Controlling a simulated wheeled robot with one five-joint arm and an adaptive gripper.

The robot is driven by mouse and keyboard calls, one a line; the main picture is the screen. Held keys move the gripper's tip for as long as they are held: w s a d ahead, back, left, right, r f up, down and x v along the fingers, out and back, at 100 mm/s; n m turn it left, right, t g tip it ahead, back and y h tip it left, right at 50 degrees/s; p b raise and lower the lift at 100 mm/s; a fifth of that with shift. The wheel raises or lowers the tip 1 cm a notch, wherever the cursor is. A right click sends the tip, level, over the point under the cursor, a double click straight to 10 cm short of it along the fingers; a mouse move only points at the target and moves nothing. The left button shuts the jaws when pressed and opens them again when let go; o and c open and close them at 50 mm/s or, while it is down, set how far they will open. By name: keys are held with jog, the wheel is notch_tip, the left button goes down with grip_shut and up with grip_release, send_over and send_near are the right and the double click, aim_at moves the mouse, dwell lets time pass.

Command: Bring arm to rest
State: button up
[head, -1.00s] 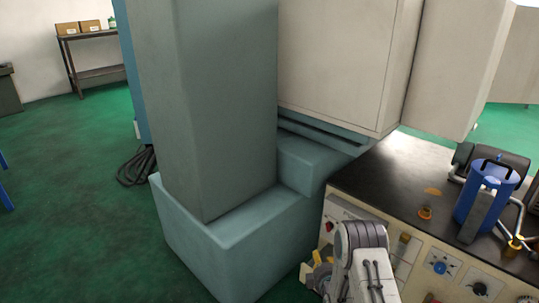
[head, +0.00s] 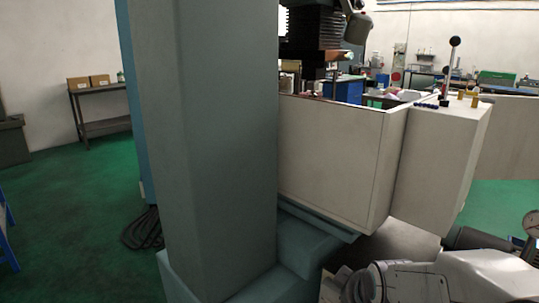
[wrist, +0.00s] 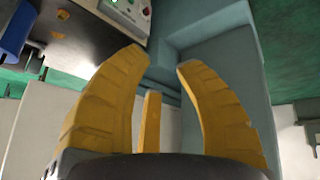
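My gripper (wrist: 163,60) shows in the wrist view with its yellow ribbed fingers spread apart. Nothing is between them. In the head view my grey and white arm is at the bottom right, in front of the machine. The gripper itself is out of that view.
A tall grey-teal column (head: 215,150) fills the middle left. A white cabinet (head: 330,155) stands right of it. A blue object (wrist: 15,35) is at the wrist view's left edge. A shelf (head: 105,110) is far left.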

jog(key=s+r+m+g+p, duration=0.1)
jog(key=s+r+p, duration=0.3)
jog(key=s, duration=0.6)
jog(key=s+r+m+g+p, duration=0.2)
jog(key=s+r+m+p, duration=0.1)
jog(key=s+r, duration=0.6)
jog(key=shift+s+r+p, duration=0.15)
jog(key=shift+s+p, duration=0.45)
jog(key=shift+p, duration=0.15)
